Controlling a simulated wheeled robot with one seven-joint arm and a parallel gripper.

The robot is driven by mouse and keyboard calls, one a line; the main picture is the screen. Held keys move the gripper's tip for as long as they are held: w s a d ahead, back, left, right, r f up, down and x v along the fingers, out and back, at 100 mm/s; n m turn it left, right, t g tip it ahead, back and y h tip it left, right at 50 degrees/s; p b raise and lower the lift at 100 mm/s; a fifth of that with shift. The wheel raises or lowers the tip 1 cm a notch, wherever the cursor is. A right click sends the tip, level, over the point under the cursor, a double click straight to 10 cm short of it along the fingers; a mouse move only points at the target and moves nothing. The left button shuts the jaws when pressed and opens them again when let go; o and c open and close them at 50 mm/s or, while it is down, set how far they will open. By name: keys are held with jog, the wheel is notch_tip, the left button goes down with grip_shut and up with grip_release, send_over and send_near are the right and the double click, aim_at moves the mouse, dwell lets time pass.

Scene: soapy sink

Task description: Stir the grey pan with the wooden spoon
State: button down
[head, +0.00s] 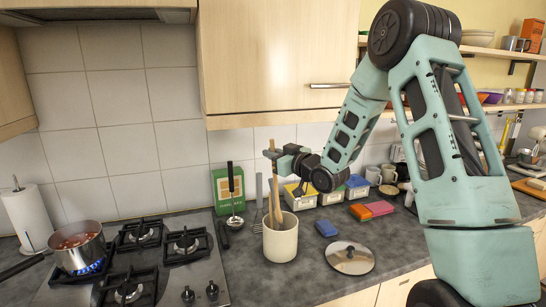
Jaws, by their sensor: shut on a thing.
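The grey pan (80,258) stands on the lit left burner of the hob. It holds something red, and its dark handle points to the lower left. A cream utensil crock (281,242) stands upright on the worktop right of the hob. My gripper (275,155) is above the crock, shut around the upper handle of the wooden spoon (273,182). The spoon is close to upright, and its lower end is hidden inside the crock. Another wooden utensil (260,190) stands beside it. The spoon's head is not visible.
A lid (348,258) lies right of the crock. A ladle (233,195), a green box (228,190) and lidded tubs (300,195) stand behind. A wall cupboard (280,60) hangs above. A paper roll (28,215) is left of the hob.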

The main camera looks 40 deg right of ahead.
aim_at(273, 139)
jog(key=shift+r+p, duration=1)
jog(key=shift+r, duration=1.25)
jog(key=s+a+r+b, duration=0.1)
jog(key=s+a+b, duration=0.1)
jog(key=s+b, duration=0.3)
jog(key=s+a+b, duration=0.2)
jog(key=s+b, duration=0.3)
jog(key=s, duration=0.5)
jog(key=shift+s+a+r+b, duration=0.2)
jog(key=shift+a+r+b, duration=0.05)
jog(key=shift+r+b, duration=0.15)
dwell(0.3)
